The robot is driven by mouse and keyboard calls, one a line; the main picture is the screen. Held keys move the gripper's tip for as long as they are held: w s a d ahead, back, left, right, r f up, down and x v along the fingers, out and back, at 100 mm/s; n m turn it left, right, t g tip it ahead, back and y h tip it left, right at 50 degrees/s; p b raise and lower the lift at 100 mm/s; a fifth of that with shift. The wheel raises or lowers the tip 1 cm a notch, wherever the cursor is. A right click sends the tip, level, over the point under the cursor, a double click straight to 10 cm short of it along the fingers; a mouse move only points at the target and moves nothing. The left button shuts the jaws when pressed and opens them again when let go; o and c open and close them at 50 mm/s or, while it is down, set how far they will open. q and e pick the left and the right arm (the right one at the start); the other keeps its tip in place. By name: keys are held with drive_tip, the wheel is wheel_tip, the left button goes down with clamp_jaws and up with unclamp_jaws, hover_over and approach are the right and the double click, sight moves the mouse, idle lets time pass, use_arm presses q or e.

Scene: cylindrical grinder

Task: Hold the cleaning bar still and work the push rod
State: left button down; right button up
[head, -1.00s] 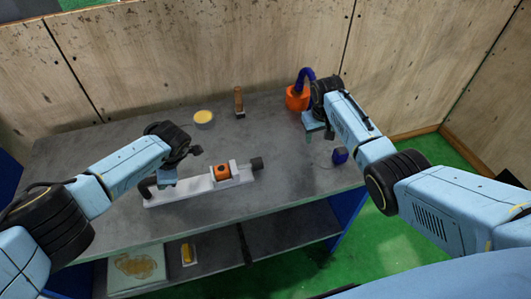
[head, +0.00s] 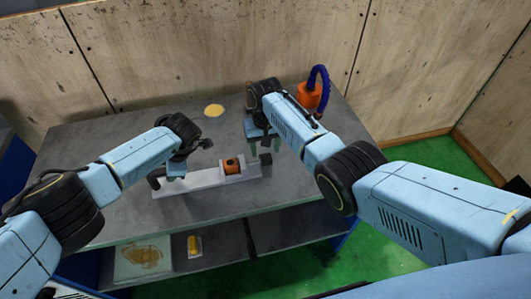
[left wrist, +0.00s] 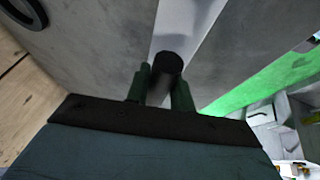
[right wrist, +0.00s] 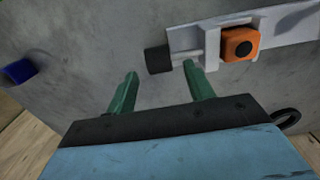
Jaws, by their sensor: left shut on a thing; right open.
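The cleaning bar (head: 205,187) is a long pale bar lying on the grey workbench, with an orange block (head: 231,166) mounted towards its right end. My left gripper (head: 171,179) is at its left end. In the left wrist view its green fingers are shut on the bar's upright black grip (left wrist: 167,67). The push rod's black knob (right wrist: 158,60) sticks out at the bar's right end, beside the white bracket. My right gripper (right wrist: 162,86) is open and empty. In the right wrist view the knob appears beyond the gap between its fingertips; contact is not visible.
A round tub with yellow contents (head: 214,111) stands towards the back. An orange container with a blue hose (head: 308,97) stands at the back right, behind my right arm. The lower shelf holds a tray (head: 122,270) and a yellow item (head: 193,246).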

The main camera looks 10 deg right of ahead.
sight(265, 155)
drive_tip(key=shift+f, duration=1.55)
drive_tip(key=shift+c, duration=0.3)
